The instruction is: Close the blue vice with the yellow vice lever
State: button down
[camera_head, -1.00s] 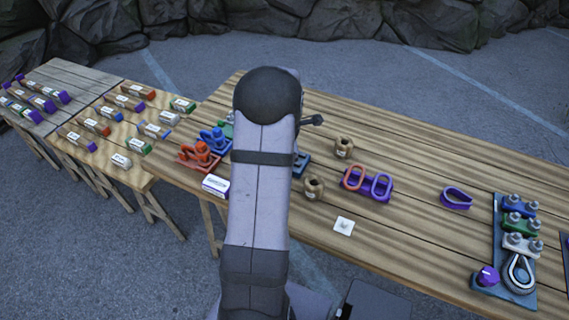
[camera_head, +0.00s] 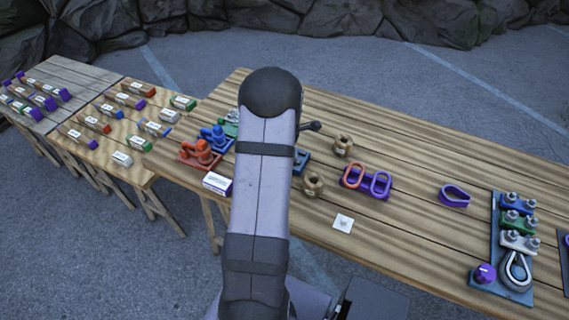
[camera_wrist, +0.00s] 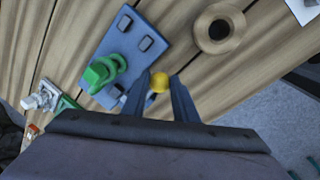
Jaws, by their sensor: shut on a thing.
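The yellow vice lever shows as a round yellow knob (camera_wrist: 159,82) in the wrist view. My gripper (camera_wrist: 160,79) is shut on it, with one dark finger on each side. In the head view only a small part of the blue vice (camera_head: 303,161) shows at the right of my arm. My arm hides my gripper and the lever there. The jaw gap is not clear.
A purple holder (camera_head: 372,190) with oval links is farther right. Orange (camera_head: 200,153) and blue (camera_head: 216,136) shackles are left of my arm. A white card (camera_head: 343,224) lies near the front edge.

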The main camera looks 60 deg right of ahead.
jog(key=shift+a, duration=0.1)
